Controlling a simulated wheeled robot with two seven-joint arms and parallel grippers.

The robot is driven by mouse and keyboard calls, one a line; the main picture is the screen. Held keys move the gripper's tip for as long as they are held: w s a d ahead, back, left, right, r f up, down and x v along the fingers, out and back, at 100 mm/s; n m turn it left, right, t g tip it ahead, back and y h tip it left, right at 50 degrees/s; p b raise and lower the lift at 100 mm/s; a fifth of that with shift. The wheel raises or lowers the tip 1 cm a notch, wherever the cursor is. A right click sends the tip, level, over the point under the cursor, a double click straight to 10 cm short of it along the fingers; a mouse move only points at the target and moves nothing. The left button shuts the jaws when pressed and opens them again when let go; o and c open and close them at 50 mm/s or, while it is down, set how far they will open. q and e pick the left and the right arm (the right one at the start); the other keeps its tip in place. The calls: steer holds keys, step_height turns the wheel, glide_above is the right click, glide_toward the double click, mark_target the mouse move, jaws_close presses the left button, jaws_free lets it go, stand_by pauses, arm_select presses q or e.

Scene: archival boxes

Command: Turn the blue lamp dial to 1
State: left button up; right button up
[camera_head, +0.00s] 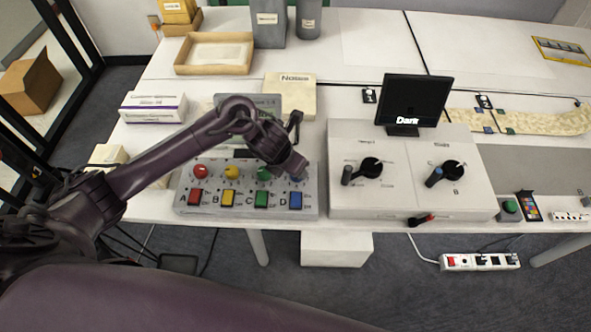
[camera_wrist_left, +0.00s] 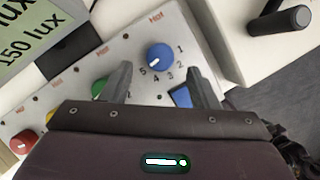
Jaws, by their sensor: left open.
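The blue lamp dial (camera_wrist_left: 160,56) sits on the grey control panel (camera_wrist_left: 130,48), with numbers 1 to 5 printed around it. Its white mark points to the lower left in the wrist view, toward the 5 side. My left gripper (camera_wrist_left: 159,70) is open, with its two fingertips on either side of the dial's near edge and apart from it. In the head view my left gripper (camera_head: 294,170) is over the right end of the panel and mostly hides the blue dial. A blue button (camera_head: 295,200) marked D is below. My right gripper is not in view.
Red (camera_head: 200,171), yellow (camera_head: 232,172) and green (camera_head: 264,173) dials stand left on the same panel. A white box with black knobs (camera_head: 371,167) is close on the right. A display reading 150 lux (camera_wrist_left: 35,35) is behind the panel.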

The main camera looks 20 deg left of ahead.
arm_select(q)
steer(key=shift+x, duration=2.2)
steer(key=c, duration=1)
